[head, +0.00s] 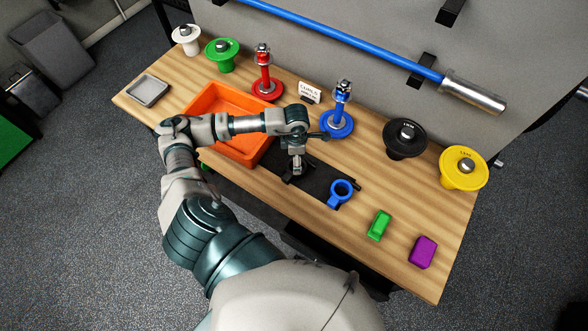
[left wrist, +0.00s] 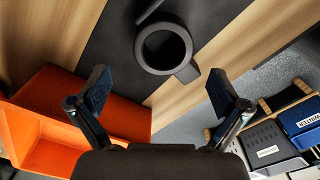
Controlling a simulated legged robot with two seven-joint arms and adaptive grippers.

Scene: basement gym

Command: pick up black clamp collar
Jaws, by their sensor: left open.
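The black clamp collar (left wrist: 186,71) lies on the dark mat (left wrist: 108,42) in the left wrist view. It is a round ring with a short tab, and its hole shows from above. In the head view I cannot make it out clearly under my gripper. My left gripper (left wrist: 160,92) is open and empty, its two blue-padded fingers wide apart, with the collar ahead of and between the fingertips. In the head view my left gripper (head: 296,177) points down over the mat's left part. My right gripper is in neither view.
An orange bin (head: 236,153) stands left of the gripper. A blue collar (head: 333,202) lies at the mat's right, then a green block (head: 379,226) and a purple block (head: 423,252). Weight plates and posts line the table's back (head: 405,136). Bare wood lies between.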

